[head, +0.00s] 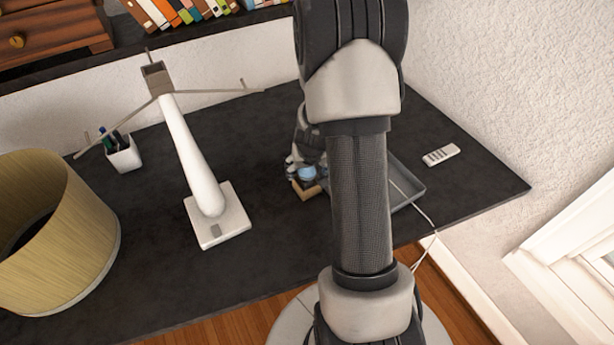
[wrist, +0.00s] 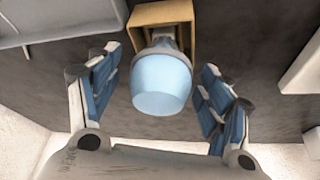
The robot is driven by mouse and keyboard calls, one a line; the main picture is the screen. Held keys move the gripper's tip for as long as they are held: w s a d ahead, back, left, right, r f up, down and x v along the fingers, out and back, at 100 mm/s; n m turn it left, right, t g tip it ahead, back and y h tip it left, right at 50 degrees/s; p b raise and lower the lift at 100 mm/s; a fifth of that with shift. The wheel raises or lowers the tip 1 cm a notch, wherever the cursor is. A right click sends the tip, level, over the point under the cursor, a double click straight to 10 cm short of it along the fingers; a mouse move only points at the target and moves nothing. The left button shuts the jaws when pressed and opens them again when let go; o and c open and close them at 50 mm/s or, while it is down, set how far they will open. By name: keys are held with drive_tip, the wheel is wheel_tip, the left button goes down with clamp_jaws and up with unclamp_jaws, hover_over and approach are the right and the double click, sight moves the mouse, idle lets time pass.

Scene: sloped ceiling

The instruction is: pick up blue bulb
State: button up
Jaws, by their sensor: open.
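The blue bulb (wrist: 161,82) shows in the wrist view, pale blue with a grey neck, its base end at a small tan open box (wrist: 150,14). I cannot tell how deep its base sits in the box. My gripper (wrist: 160,90) is open, with one finger on each side of the bulb and a gap on both sides. In the head view the bulb (head: 307,173) is a small blue patch just below my gripper (head: 304,160), above the tan box (head: 306,190). My arm hides part of that area.
A grey tray (head: 408,184) lies right of the box, partly behind my arm, with a white cable. A white lamp stand (head: 200,170), a pen cup (head: 123,155), a large lampshade (head: 60,235) and a remote (head: 441,154) share the dark desk (head: 150,215). Bare desk lies between stand and box.

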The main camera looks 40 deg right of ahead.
drive_tip(key=shift+c, duration=0.4)
drive_tip(key=c, duration=1)
drive_tip(key=shift+c, duration=0.2)
drive_tip(key=shift+r, duration=0.1)
wheel_tip(320, 180, up, 20)
drive_tip(key=p, duration=1.9)
